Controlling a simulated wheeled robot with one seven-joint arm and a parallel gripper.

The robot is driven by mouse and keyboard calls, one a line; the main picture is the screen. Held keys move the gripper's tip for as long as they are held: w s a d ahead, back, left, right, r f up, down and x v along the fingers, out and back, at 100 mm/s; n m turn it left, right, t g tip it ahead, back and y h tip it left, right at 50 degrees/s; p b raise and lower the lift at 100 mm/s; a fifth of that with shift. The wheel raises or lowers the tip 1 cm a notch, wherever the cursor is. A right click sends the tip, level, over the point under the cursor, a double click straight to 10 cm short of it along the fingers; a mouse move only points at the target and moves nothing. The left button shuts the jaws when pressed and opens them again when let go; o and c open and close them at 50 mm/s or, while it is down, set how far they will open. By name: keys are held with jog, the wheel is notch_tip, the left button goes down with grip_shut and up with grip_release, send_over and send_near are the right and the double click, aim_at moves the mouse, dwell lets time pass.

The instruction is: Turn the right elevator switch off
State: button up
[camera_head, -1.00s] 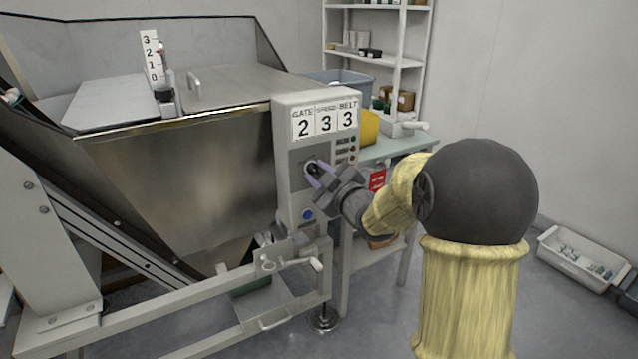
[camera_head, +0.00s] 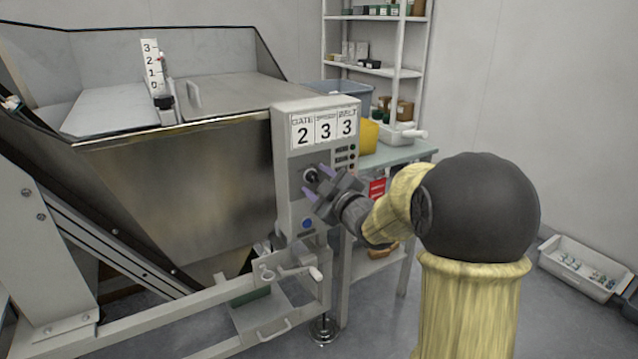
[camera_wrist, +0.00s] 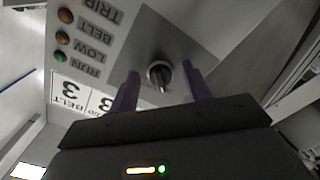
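The switch (camera_wrist: 160,76) is a dark rotary knob with a metal collar on the grey control panel. In the head view the knob (camera_head: 311,176) sits below the number labels, partly hidden by my fingers. The control box (camera_head: 283,150) is light grey and stands on the right of the steel hopper. My gripper (camera_head: 316,184) is open in front of the knob. In the wrist view its two purple fingers (camera_wrist: 160,88) are apart, one on each side of the knob, with visible gaps. Contact cannot be told.
A blue button (camera_head: 307,223) is below the knob. Indicator lamps (camera_wrist: 63,37) in orange and green line the panel. A crank handle (camera_head: 300,272) sticks out under the box. A table (camera_head: 405,153) and a shelf stand behind. A parts bin (camera_head: 580,270) lies on the right floor.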

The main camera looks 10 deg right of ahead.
jog(key=shift+s, duration=0.1)
jog(key=p+v, duration=0.3)
jog(key=v, duration=1.4)
jog(key=shift+p, duration=0.3)
